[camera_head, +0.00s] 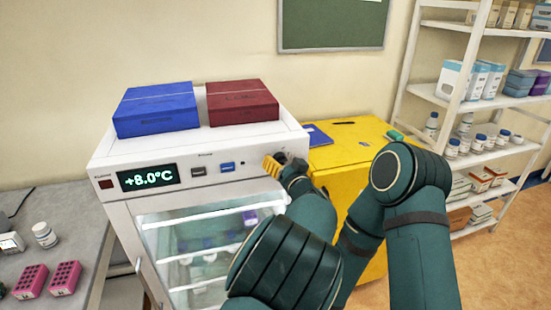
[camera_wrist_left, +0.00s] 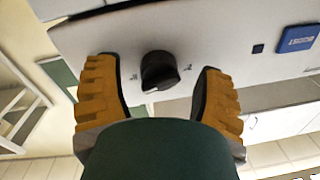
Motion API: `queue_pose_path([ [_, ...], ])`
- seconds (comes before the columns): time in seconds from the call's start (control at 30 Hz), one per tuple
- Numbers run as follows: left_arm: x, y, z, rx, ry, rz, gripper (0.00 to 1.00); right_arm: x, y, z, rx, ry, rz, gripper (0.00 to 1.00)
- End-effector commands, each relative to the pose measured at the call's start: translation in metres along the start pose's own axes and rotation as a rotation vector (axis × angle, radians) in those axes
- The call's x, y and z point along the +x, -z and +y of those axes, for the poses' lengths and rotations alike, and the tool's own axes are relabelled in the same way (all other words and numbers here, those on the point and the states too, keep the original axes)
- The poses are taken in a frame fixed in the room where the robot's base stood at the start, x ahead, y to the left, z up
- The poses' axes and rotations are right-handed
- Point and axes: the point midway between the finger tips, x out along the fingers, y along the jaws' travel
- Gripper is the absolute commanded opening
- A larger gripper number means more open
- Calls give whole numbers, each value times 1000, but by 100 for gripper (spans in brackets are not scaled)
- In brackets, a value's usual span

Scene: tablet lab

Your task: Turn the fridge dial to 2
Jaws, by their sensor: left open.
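The fridge (camera_head: 128,192) is a white cabinet with a glass door, and its display (camera_head: 148,177) reads +8.0°C. The black dial (camera_wrist_left: 158,72) is on the front control panel, at the right end in the head view, where my gripper partly covers it. My left gripper (camera_head: 284,165) is at the dial. In the left wrist view its two yellow-padded fingers (camera_wrist_left: 155,98) are open, one on each side of the dial, with gaps on both sides. Small marks flank the dial, too small to read. My right gripper is not in view.
A blue box (camera_head: 156,109) and a dark red box (camera_head: 241,102) lie on top of the fridge. A blue button (camera_head: 227,167) is left of the dial. A yellow cabinet (camera_head: 350,165) stands to the right, and a grey bench (camera_head: 75,226) with pink racks to the left.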

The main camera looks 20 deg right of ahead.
Motion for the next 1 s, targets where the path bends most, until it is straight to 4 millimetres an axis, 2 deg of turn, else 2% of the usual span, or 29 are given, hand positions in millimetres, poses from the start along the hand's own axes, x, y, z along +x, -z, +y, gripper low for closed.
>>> queue_pose_path([
  [0.43,-2,1,2,0,0,0,67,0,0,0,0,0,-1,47],
  [0.57,-1,1,2,0,0,0,21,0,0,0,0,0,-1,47],
  [0.6,-1,1,2,0,0,0,7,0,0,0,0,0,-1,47],
  [0.63,-1,1,2,0,0,0,0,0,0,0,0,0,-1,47],
  [1.0,-1,0,2,-43,-2,-3,0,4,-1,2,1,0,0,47],
])
